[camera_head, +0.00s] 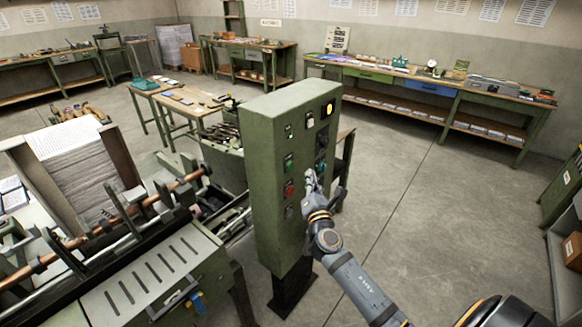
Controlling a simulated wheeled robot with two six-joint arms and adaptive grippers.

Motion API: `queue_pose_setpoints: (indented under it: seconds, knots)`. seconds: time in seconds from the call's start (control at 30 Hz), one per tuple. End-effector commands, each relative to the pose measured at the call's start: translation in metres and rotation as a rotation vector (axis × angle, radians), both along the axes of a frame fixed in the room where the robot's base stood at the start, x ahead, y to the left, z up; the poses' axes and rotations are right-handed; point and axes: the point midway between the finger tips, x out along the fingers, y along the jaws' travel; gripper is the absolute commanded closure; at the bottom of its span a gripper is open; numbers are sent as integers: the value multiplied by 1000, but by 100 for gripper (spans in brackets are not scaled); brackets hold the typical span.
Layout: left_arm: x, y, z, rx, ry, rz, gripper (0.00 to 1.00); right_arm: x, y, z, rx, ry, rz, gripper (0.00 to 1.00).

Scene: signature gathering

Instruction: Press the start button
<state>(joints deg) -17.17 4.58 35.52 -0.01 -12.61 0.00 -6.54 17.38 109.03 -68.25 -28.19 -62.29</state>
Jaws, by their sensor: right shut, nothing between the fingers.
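A green control cabinet (265,180) stands upright in the middle of the view. Its front face carries several buttons and lamps. A green button (288,162) sits above a red button (289,188) in the left column. Another green button (320,167) sits in the right column, just above and right of my gripper. No label is readable, so I cannot tell which is the start button. My right gripper (311,181) is shut and empty, with its fingertips close to the panel between the columns. I cannot tell whether they touch it. My left gripper is not in view.
A machine with rollers and a paper stack (75,165) stands at the left, close to the cabinet. Workbenches (430,85) line the back wall. Grey floor (430,200) is clear to the right of the cabinet. A green shelf unit (565,180) stands at the right edge.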

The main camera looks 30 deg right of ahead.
Motion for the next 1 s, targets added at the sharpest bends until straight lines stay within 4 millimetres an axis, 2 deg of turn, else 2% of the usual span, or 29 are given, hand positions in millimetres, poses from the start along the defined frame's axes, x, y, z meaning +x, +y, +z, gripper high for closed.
queue_pose_setpoints:
  seconds: [0.1, 0.33, 1.0]
  knots:
    - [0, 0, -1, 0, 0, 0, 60, 16, 7, 0, 4, -1, 0, 100]
    - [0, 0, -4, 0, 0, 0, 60, 35, 14, 0, 2, -1, -1, 100]
    - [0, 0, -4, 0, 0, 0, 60, 39, 16, 0, 0, 1, -1, 100]
